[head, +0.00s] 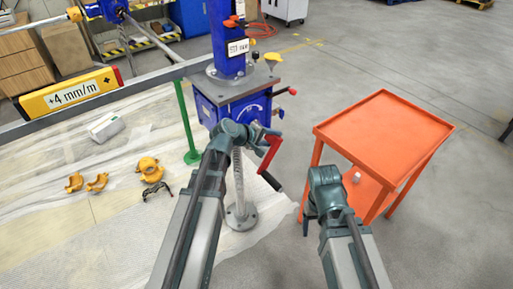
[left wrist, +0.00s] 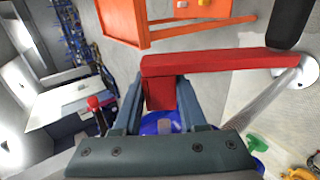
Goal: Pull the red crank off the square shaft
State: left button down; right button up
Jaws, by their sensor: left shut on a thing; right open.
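The red crank (head: 270,152) with its black handle (head: 270,181) shows beside the blue jack housing (head: 208,112) in the head view. My left gripper (head: 258,136) reaches the front of the housing and is shut on the crank. In the left wrist view the red crank arm (left wrist: 215,62) runs to the right, and its hub (left wrist: 161,93) sits between the two fingers (left wrist: 160,106). The square shaft is hidden, so I cannot tell whether the hub is still around it. My right gripper (head: 309,217) is open, low beside the orange cart, partly hidden by its wrist.
The orange cart (head: 385,127) stands at the right with a bare top. A threaded spindle (head: 238,180) drops below the housing to a round foot (head: 241,217). A green post (head: 187,120) stands left of it. Yellow clamps (head: 149,168) lie on the sheeted floor.

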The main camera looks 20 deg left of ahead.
pick_arm(q)
jog(key=shift+s+d, duration=0.9)
jog(key=shift+d, duration=0.25)
jog(key=shift+s+d, duration=0.85)
jog(key=shift+d, duration=0.25)
